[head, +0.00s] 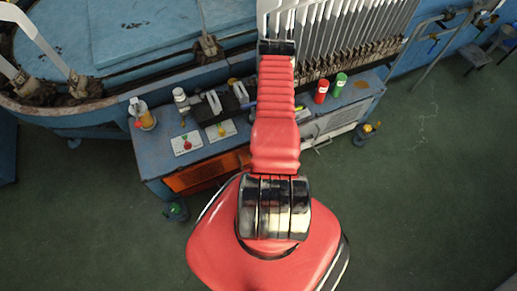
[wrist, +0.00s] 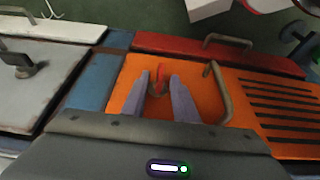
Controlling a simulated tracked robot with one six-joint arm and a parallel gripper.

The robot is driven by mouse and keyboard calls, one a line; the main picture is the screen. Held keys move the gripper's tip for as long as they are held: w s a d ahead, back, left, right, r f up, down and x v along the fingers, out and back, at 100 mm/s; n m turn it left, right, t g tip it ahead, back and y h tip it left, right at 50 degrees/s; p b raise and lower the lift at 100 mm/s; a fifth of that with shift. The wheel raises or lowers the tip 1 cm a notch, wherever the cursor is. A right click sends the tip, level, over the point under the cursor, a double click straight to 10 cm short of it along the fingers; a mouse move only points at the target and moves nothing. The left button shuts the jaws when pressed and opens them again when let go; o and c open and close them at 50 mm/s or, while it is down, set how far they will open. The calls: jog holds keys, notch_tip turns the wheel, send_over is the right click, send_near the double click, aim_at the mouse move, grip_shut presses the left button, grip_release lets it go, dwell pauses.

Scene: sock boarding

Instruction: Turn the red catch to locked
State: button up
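The small red catch (wrist: 160,72) shows in the wrist view on an orange panel (wrist: 203,92), near the panel's far edge. My gripper (wrist: 159,77) has two grey-purple fingers that stand apart, and the catch shows in the gap between their tips. I cannot tell whether either finger touches it. The lower part of the catch is partly hidden, and its setting cannot be read. In the head view my red arm covers the gripper and the catch; part of an orange front (head: 205,172) shows to the left of the arm.
A bent metal handle (wrist: 218,92) stands on the orange panel close right of the fingers, with dark slots (wrist: 280,105) beyond. In the head view a blue bench (head: 157,165) carries bottles, small cards with red and yellow knobs, and red and green cylinders.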

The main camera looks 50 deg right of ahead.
jog(key=shift+w+f, duration=0.1)
jog(key=shift+f, duration=0.1)
jog(key=shift+c, duration=0.7)
grip_shut()
jog(key=shift+a, duration=0.1)
